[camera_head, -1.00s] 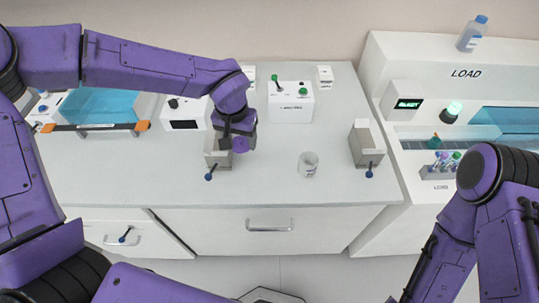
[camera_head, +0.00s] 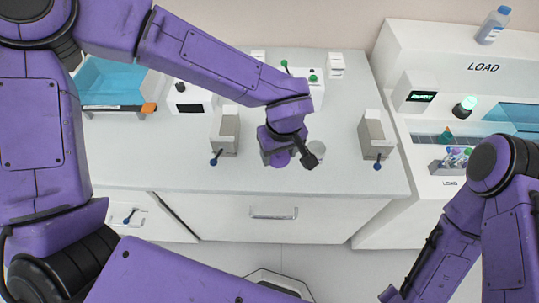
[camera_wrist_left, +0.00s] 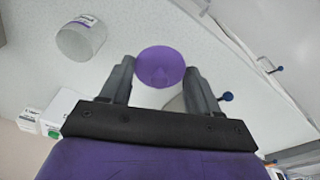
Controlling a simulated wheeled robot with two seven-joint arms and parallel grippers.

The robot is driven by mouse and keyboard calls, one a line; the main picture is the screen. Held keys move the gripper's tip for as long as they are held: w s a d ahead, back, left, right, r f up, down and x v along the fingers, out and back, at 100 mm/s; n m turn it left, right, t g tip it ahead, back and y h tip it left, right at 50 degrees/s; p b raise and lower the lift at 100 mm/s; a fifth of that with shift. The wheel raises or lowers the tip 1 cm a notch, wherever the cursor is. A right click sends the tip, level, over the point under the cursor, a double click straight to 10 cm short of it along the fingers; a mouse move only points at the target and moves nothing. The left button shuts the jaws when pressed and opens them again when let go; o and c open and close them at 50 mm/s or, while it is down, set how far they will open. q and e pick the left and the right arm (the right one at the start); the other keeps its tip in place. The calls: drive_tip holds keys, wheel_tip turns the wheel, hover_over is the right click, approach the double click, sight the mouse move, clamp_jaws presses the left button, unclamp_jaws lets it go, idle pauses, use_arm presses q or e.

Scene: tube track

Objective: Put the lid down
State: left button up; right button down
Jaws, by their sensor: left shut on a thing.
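A round purple lid (camera_wrist_left: 160,64) is held between the two grey fingers of my left gripper (camera_wrist_left: 160,78) in the left wrist view. In the head view the lid (camera_head: 280,159) shows below my left gripper (camera_head: 277,148), over the counter. A clear jar with a purple-and-white label (camera_wrist_left: 83,39) stands apart from the lid in the left wrist view. In the head view the jar (camera_head: 318,149) is just right of the gripper, partly hidden by my wrist. My right arm shows at the right, but its gripper is out of frame.
Grey box holders with blue-tipped levers stand left (camera_head: 226,131) and right (camera_head: 374,136) of the gripper on the white counter (camera_head: 350,183). A white control box (camera_head: 316,93) is behind, partly covered by my arm. The counter front is clear. A tube rack (camera_head: 452,164) sits far right.

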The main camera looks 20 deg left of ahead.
use_arm(q)
drive_tip(key=w+a+f, duration=0.1)
drive_tip(key=f, duration=0.1)
drive_tip(key=w+a+f, duration=0.2)
drive_tip(key=f, duration=0.1)
drive_tip(key=shift+w+f, duration=0.25)
drive_tip(key=shift+f, duration=0.05)
drive_tip(key=f, duration=0.3)
drive_tip(key=shift+a, duration=0.25)
drive_tip(key=shift+w+f, duration=0.1)
drive_tip(key=shift+f, duration=0.15)
drive_tip(key=shift+f, duration=0.1)
drive_tip(key=o, duration=1)
wheel_tip(320, 180, up, 12)
drive_tip(key=s, duration=0.1)
drive_tip(key=shift+s+d, duration=0.15)
drive_tip(key=shift+d, duration=0.3)
